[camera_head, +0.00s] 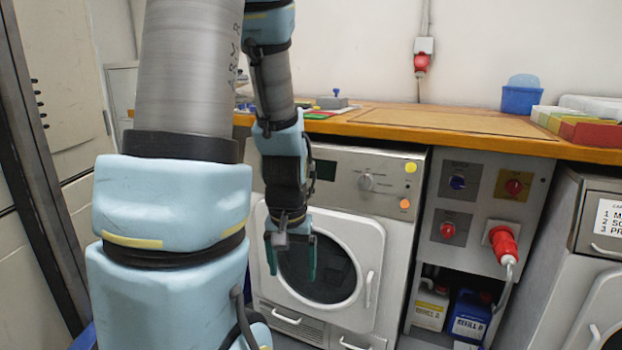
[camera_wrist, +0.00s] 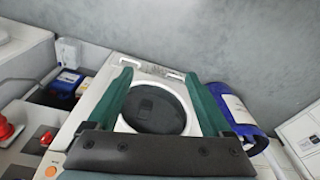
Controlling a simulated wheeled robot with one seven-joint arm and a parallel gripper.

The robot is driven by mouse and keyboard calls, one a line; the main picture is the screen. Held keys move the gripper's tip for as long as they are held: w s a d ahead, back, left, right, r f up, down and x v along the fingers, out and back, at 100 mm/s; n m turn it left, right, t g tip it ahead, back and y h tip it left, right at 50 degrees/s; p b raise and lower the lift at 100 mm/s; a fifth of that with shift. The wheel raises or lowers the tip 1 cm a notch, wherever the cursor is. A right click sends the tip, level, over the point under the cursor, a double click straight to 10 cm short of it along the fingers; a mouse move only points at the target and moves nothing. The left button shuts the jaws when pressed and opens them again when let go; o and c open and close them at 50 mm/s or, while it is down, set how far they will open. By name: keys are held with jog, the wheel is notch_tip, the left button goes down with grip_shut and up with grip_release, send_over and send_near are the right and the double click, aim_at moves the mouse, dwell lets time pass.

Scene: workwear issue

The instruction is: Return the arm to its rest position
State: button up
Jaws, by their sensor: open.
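My gripper (camera_head: 291,256) hangs pointing down in front of the washing machine (camera_head: 338,165) in the head view. Its two green fingers stand apart with nothing between them. In the wrist view my gripper (camera_wrist: 158,92) is also open and empty, and the machine's round dark door (camera_wrist: 153,110) shows beyond the fingers. My arm comes down from the top of the head view, bent, and hides part of the machine's left side and the counter's left end.
A wooden counter (camera_head: 440,127) runs above the machine. A panel with a red plug (camera_head: 503,243) and a shelf with containers (camera_head: 470,316) are to its right. A second machine (camera_head: 594,255) stands far right. A blue-and-white cylindrical container (camera_wrist: 238,112) lies near the right finger in the wrist view.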

notch_tip(320, 180, up, 26)
jog(key=s+a+p, duration=0.2)
jog(key=a+p, duration=0.1)
jog(key=p, duration=1.8)
jog(key=shift+f+n, duration=0.25)
jog(key=shift+n, duration=0.15)
jog(key=shift+s+d+f, duration=0.1)
